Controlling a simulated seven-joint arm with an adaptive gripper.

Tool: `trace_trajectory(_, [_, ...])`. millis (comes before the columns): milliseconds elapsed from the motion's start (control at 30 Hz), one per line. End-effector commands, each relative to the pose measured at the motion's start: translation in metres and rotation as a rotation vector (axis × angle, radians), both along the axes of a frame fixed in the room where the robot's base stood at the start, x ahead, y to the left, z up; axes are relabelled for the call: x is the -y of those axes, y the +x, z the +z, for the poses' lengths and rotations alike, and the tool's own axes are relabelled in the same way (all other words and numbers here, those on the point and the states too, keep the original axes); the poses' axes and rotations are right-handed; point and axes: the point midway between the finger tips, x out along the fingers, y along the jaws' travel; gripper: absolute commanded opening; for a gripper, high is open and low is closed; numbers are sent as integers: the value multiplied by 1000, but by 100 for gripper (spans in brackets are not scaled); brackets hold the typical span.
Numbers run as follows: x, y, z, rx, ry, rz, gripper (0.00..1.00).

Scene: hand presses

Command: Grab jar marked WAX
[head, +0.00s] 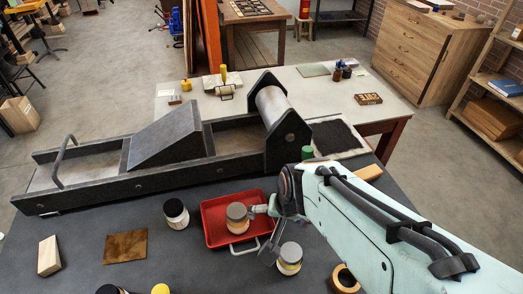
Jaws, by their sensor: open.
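Several jars stand on the dark table, and none of their labels can be read here, so I cannot tell which is marked WAX. A jar with a brownish-grey lid (237,217) stands in a shallow red tray (217,236). A grey-lidded jar (289,258) with a pale label stands just right of the tray. A dark-lidded jar (176,214) stands left of the tray. My gripper (261,234) is open at the tray's right side, between the tray jar and the grey-lidded jar. One finger points at the tray jar; whether it touches is unclear.
A long dark press bed with a roller (272,107) lies behind the tray. A brown plate (126,247) and a wooden block (48,256) lie at left. A tape roll (345,279) is beside my arm. A yellow lid (160,289) shows at the front edge.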

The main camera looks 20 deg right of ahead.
Motion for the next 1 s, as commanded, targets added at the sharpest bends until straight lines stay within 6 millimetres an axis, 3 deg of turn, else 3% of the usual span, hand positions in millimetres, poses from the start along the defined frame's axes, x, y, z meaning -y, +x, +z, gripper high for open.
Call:
trace_trajectory(133, [24,10,-57,-120,-9,-96,97])
trace_trajectory(300, [34,-7,-100,-266,-6,-132,97])
trace_trajectory(800, [36,-15,-167,-305,-2,-141,97])
trace_trajectory(1000, [36,-14,-177,-301,-2,-141,97])
